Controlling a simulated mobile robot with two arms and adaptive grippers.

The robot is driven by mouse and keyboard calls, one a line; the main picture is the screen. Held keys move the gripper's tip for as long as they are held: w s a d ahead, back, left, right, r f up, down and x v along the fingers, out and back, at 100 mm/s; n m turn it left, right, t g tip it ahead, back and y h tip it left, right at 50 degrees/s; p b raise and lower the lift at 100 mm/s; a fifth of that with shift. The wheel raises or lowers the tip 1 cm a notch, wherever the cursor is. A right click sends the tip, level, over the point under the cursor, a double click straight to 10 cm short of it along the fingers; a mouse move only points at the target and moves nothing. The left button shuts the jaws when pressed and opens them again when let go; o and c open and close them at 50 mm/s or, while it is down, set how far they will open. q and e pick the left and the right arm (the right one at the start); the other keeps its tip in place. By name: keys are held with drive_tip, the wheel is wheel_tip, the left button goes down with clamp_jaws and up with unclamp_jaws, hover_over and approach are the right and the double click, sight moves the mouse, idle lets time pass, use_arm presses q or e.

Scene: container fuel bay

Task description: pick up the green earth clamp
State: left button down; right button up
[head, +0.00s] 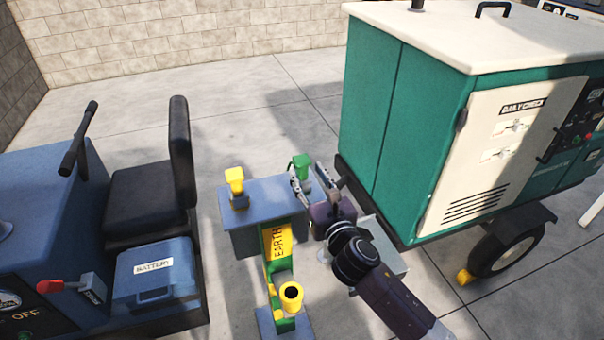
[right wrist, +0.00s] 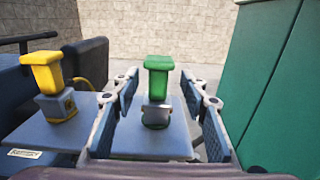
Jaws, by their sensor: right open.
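The green earth clamp (head: 301,165) stands upright at the right end of the blue-grey top of the earth post (head: 262,192). In the right wrist view the clamp (right wrist: 157,78) stands on a small block, ahead of the gap between my fingers. My right gripper (head: 314,182) is open and empty, at the near right edge of the post top. Its two fingers also show in the right wrist view (right wrist: 168,100), apart on either side of the clamp's line, with no contact visible. My left gripper is not in view.
A yellow clamp (head: 235,181) stands on the left end of the post top. A yellow cup-like part (head: 291,292) sticks out lower on the post. A green generator trailer (head: 400,130) stands close on the right, and a blue vehicle with a seat (head: 140,200) on the left.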

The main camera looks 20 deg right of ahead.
sight(304, 170)
drive_tip(key=w, duration=0.4)
drive_tip(key=shift+w+a+f, duration=0.1)
drive_tip(key=shift+a+f, duration=0.05)
clamp_jaws()
